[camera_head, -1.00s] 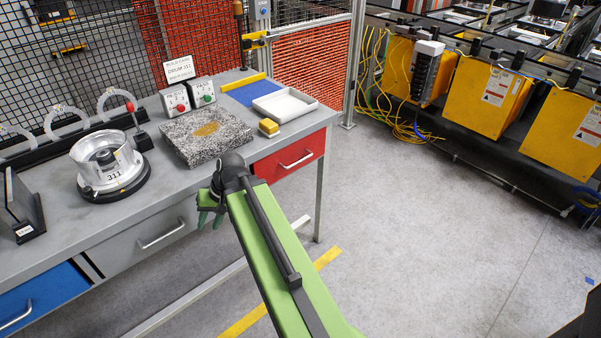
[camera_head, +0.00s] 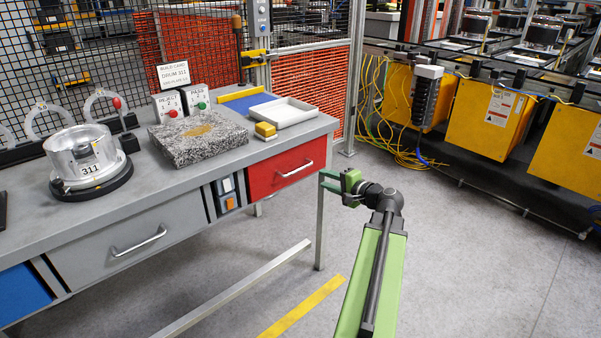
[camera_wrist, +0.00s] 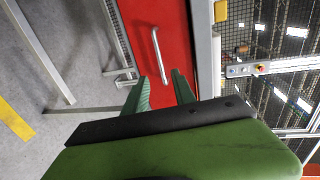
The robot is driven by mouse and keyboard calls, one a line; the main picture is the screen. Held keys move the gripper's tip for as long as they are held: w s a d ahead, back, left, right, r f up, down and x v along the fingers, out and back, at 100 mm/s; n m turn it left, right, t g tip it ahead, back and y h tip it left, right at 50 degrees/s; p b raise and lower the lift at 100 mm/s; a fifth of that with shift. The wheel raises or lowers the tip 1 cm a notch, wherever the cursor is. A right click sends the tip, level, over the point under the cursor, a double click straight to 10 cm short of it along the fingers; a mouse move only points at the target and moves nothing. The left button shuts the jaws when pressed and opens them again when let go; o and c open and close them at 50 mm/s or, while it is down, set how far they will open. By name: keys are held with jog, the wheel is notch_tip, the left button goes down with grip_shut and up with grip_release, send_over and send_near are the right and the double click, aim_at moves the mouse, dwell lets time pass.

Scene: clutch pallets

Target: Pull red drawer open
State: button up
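The red drawer (camera_head: 264,181) is shut, flush in the right end of the grey workbench. Its silver bar handle (camera_head: 296,169) runs across its front. My gripper (camera_head: 322,180) is in front of the drawer's right side, apart from the handle. In the wrist view the red drawer (camera_wrist: 174,30) fills the upper middle, turned on its side. The handle (camera_wrist: 159,55) shows just beyond and between the two green fingers of my gripper (camera_wrist: 160,80). The fingers are spread apart with nothing between them.
A bench leg (camera_head: 320,230) stands close below my gripper. A white tray (camera_head: 284,112) and yellow block (camera_head: 265,130) lie on the bench above.

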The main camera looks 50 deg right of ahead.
aim_at(299, 170)
jog(key=b+x, duration=0.2)
jog(key=x, duration=1.2)
jog(key=shift+w+d+f+b, duration=0.1)
jog(key=shift+w+b, duration=0.25)
grip_shut()
dwell(0.4)
